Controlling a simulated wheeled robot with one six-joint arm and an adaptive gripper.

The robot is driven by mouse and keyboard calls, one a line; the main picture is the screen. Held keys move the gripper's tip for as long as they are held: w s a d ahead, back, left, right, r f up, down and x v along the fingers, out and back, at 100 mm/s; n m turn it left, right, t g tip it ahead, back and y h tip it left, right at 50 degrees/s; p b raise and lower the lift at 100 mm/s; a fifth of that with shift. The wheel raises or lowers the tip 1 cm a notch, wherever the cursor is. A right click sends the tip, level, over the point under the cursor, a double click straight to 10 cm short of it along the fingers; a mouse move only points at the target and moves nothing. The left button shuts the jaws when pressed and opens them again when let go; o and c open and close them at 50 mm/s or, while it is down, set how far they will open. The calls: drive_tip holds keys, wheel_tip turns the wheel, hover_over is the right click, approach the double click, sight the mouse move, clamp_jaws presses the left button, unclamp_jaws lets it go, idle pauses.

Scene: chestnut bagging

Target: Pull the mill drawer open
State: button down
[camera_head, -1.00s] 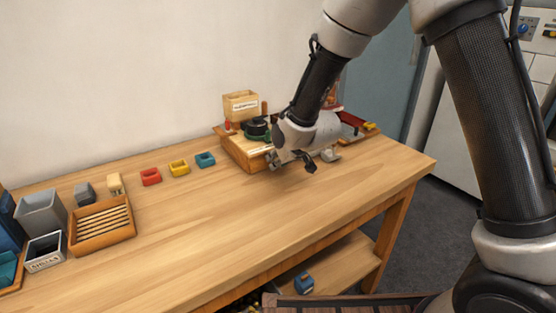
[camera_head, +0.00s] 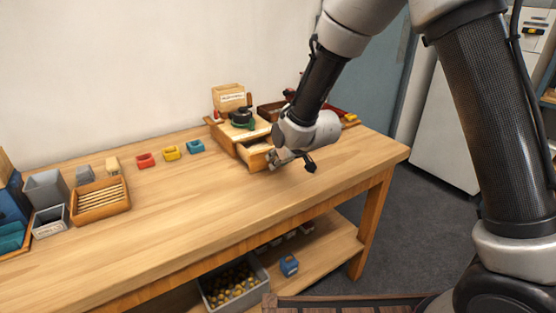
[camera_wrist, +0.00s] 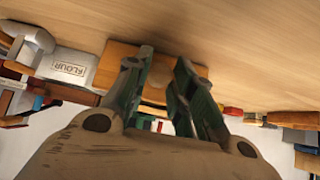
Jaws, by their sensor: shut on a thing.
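The wooden mill (camera_head: 232,130) stands at the back of the bench, with a dark round part and a green ring on its top. Its drawer (camera_head: 251,147) is pulled partly out towards the front of the bench; what is inside is too small to tell. My gripper (camera_head: 272,160) is at the drawer's front. In the wrist view, my gripper (camera_wrist: 158,88) has its two green-grey fingers on either side of a pale round knob on the orange-brown drawer front (camera_wrist: 114,64). It is shut on this knob, which the fingers partly hide.
A labelled wooden box (camera_head: 229,97) stands behind the mill. Red, yellow and blue small holders (camera_head: 171,153) sit to the left, beyond them a slatted wooden tray (camera_head: 101,203) and grey bins. The bench front is clear. A crate of chestnuts (camera_head: 232,290) is on the lower shelf.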

drive_tip(key=c, duration=1.2)
unclamp_jaws()
drive_tip(key=shift+s+d, duration=0.15)
drive_tip(key=shift+s, duration=0.05)
drive_tip(key=shift+c, duration=0.2)
drive_tip(key=v, duration=1.2)
